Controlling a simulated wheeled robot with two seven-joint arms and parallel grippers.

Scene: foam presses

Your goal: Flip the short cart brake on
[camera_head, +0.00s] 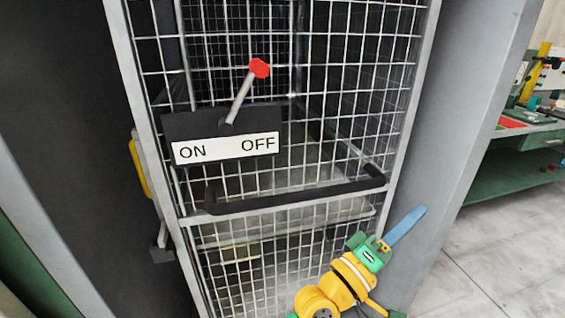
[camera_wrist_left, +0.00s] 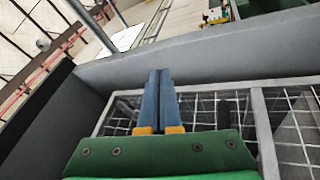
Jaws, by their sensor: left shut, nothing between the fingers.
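The brake lever (camera_head: 240,95) is a grey rod with a red knob (camera_head: 260,68), on the front of the wire-mesh cart (camera_head: 330,205). It rises from a black plate (camera_head: 205,124) with a white ON/OFF label (camera_head: 223,148) and leans right, to the OFF side. My left gripper (camera_head: 405,226) is at the cart's lower right front, below and to the right of the lever and well apart from it. Its blue fingers are shut and empty, also in the left wrist view (camera_wrist_left: 159,78). The lever cannot be made out there. My right gripper is not in view.
A black push handle (camera_head: 300,196) crosses the cart front below the label, between the lever and my left gripper. Grey walls stand close on both sides of the cart. A green workbench (camera_head: 510,165) stands at the right, beyond open floor (camera_head: 490,250).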

